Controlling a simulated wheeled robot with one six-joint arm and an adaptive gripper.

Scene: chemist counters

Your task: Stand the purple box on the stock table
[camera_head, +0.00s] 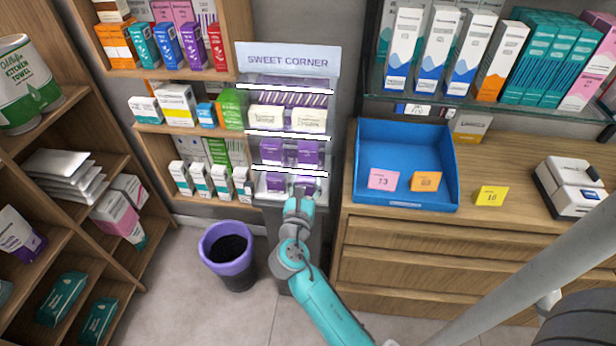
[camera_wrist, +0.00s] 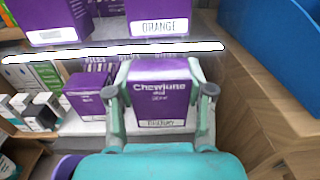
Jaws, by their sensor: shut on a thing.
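A purple box (camera_wrist: 158,92) with "Chewlune" lettering and a white label strip stands upright between the two fingers of my gripper (camera_wrist: 160,97) in the wrist view. The fingers press on its left and right sides. In the head view my gripper (camera_head: 301,190) is at the lowest shelf of the lit "Sweet Corner" stand (camera_head: 291,61), and the held box is mostly hidden there. Another purple box (camera_wrist: 88,95) stands to its left on the same shelf. I cannot tell which surface is the stock table.
A wooden counter (camera_head: 480,239) at right bears a blue tray (camera_head: 405,145) with numbered cards, a yellow card (camera_head: 490,196) and a white device (camera_head: 572,187). A purple-rimmed bin (camera_head: 226,241) stands on the floor left of my arm. Purple boxes marked "Orange" (camera_wrist: 160,18) sit on the shelf above.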

